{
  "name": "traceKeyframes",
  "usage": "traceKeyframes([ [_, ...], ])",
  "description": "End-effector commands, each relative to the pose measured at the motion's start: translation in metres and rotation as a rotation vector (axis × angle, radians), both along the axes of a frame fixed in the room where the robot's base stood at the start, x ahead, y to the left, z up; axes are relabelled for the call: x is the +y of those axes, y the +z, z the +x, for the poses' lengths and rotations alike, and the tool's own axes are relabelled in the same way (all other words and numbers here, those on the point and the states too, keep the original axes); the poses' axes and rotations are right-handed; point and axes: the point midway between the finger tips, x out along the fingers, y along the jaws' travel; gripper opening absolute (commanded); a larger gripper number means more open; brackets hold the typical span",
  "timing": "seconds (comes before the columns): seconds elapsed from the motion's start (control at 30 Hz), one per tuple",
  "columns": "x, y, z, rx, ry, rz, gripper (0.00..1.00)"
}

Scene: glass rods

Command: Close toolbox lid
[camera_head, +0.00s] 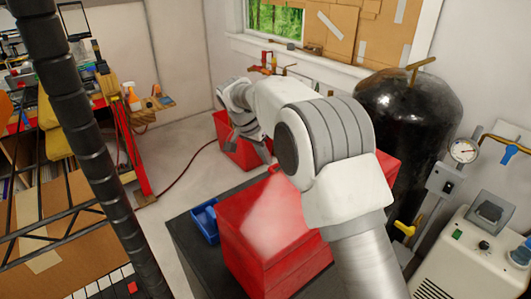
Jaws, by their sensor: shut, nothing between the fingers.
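A large red toolbox (262,228) sits on a dark-topped stand in the lower middle. Its near top face looks flat and shiny. My arm hides much of its right side, and more red shows to the right of the arm; I cannot tell whether this is a raised lid. My gripper (233,139) is shut and empty, beyond the toolbox, pointing down beside a smaller red box (238,154). I cannot tell whether it touches that box.
A blue tray (205,222) lies left of the toolbox on the dark stand (190,252). A black tank (410,110) and a white machine (465,255) stand at right. Cluttered shelves (60,150) fill the left. Open floor (180,165) lies between.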

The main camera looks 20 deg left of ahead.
Motion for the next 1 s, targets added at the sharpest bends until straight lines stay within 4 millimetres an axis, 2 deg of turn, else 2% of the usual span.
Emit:
traceKeyframes([
  [0.4,0.000,0.000,0.000,0.001,0.000,-0.002,0.00],
  [0.57,0.003,0.010,-0.003,0.000,0.001,-0.002,0.00],
  [0.77,0.013,0.049,-0.015,-0.003,0.002,0.000,0.00],
  [1.0,0.027,0.106,-0.032,-0.003,0.002,0.001,0.00],
])
